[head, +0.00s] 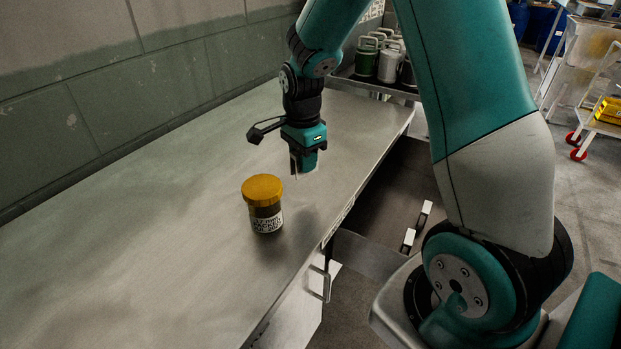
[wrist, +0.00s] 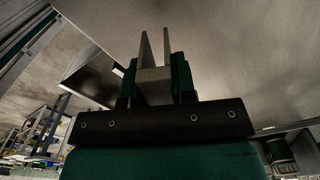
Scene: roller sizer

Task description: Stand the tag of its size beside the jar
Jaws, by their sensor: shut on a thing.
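The jar (head: 267,221) stands upright on the metal table in the head view, with a yellow-orange lid, a brown body and a white label whose print is too small to read surely. My gripper (head: 297,172) hangs above the table, behind and to the right of the jar, apart from it. It is shut on a thin pale piece, seemingly the tag (head: 295,164), largely hidden by the fingers. In the wrist view, my gripper (wrist: 155,45) shows thin upright plates and a pale block between green sides; no size marking is readable.
The long metal table (head: 130,240) is bare left of the jar, with a wall along its far side. Two small white pieces (head: 408,240) show below the table's right edge. A wheeled cart (head: 600,120) stands far right.

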